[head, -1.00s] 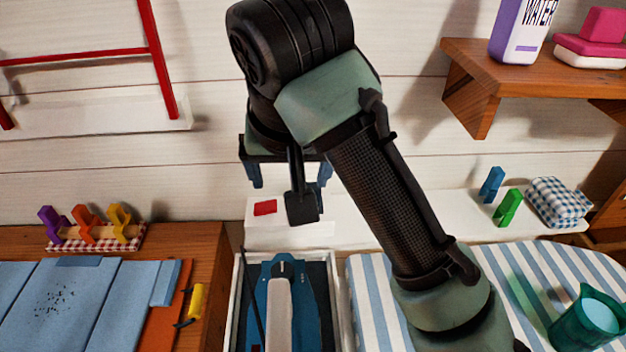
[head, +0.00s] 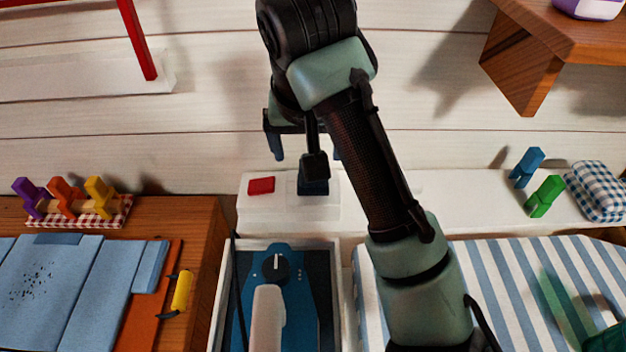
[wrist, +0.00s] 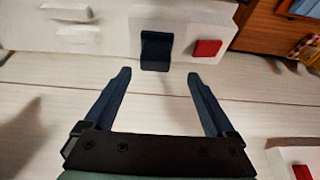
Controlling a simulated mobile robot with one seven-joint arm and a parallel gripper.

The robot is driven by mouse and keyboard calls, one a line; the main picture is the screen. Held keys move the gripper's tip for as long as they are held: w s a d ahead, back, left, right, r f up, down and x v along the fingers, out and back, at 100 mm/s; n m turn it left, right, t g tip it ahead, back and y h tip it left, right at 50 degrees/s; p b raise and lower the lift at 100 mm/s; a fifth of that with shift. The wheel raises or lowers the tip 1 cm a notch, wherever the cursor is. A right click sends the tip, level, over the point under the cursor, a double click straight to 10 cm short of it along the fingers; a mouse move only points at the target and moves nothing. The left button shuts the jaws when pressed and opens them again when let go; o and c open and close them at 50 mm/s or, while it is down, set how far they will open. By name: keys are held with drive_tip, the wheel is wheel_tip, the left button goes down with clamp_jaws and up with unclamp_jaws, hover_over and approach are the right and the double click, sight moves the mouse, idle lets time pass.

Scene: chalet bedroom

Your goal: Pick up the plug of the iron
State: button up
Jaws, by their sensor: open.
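A dark navy block (head: 314,188), which looks like the plug, sits on a white box (head: 285,211) beside a red switch (head: 261,185). In the wrist view the plug (wrist: 157,50) stands just beyond the fingertips, roughly centred between them and apart from both. My gripper (head: 306,157) is open and empty in front of the wall; both its fingers show in the wrist view (wrist: 158,76). The blue iron (head: 275,262) with its pale handle lies in a white-edged tray in front. A dark cord (head: 239,290) runs along the tray's left side.
At left is a wooden surface (head: 205,240) with coloured pegs (head: 65,197) and blue folded cloth (head: 50,290). A striped board (head: 500,285) lies at right. Blue and green pegs (head: 545,196) stand on the white ledge. A wooden shelf (head: 530,60) juts out at upper right.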

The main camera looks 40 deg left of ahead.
drive_tip(key=x, duration=0.2)
drive_tip(key=d+x, duration=0.1)
drive_tip(key=x, duration=0.1)
drive_tip(key=shift+b, duration=0.35)
drive_tip(key=shift+w+a+f, duration=0.2)
drive_tip(key=shift+w+f, duration=0.05)
drive_tip(key=shift+f, duration=0.25)
drive_tip(key=shift+r, duration=0.1)
clamp_jaws()
